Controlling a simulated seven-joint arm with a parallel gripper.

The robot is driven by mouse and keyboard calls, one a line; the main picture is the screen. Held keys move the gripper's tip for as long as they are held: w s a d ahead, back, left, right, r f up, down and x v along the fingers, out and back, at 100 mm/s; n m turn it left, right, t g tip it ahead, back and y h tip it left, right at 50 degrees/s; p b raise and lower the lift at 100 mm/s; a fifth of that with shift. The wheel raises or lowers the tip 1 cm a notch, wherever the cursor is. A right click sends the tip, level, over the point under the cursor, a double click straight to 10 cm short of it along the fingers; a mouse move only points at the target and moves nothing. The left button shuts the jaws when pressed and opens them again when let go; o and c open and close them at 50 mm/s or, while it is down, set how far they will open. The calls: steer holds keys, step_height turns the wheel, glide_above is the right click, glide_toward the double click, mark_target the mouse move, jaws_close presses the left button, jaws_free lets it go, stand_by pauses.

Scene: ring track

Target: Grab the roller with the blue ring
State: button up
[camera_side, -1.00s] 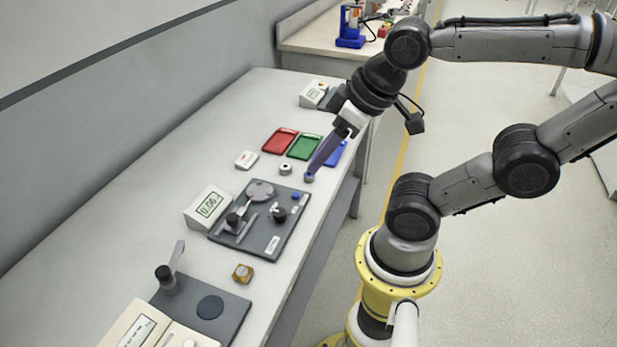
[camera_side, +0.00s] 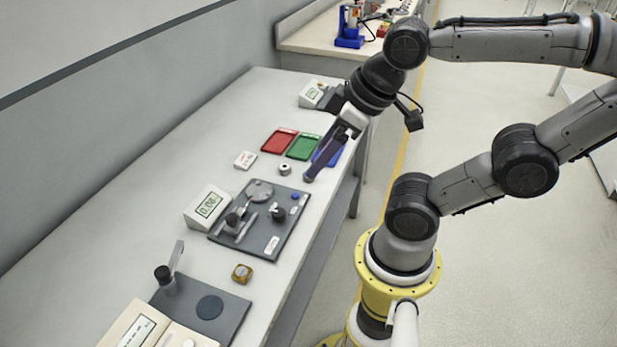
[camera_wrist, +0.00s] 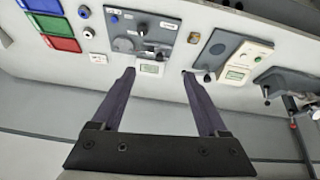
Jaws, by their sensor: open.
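My gripper (camera_side: 309,178) hangs over the front edge of the bench, beside the blue tray (camera_side: 327,152). In the wrist view my gripper (camera_wrist: 159,72) has its two long purple fingers apart with nothing between them. One small bluish-grey roller (camera_wrist: 84,12) stands near the blue tray at the upper left of the wrist view; in the side view the fingertips cover its place. A second, pale roller (camera_side: 285,169) stands beside the green tray and also shows in the wrist view (camera_wrist: 88,32). The ring colours are too small to tell surely.
Red (camera_side: 279,141) and green (camera_side: 304,147) trays lie beside the blue one. A dark fixture plate (camera_side: 262,220) with knobs and a blue button (camera_side: 295,196) lies close by. A display box (camera_side: 208,207) and a brass block (camera_side: 242,272) stand nearby.

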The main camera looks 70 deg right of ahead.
steer(key=w+d+n+g+h, duration=0.1)
steer(key=w+d+n+g, duration=0.1)
steer(key=w+d+n, duration=0.8)
steer(key=w+d+f+n+g, duration=0.2)
steer(key=w+d+f+n, duration=0.1)
steer(key=w+d+f, duration=0.4)
steer(key=s+d+f+m+g+y, duration=0.1)
steer(key=s+d+f+m+g, duration=0.1)
steer(key=s+d+f, duration=0.4)
steer(key=f, duration=1.2)
steer(key=shift+w+d+f, duration=0.3)
steer(key=shift+f, duration=0.05)
jaws_close()
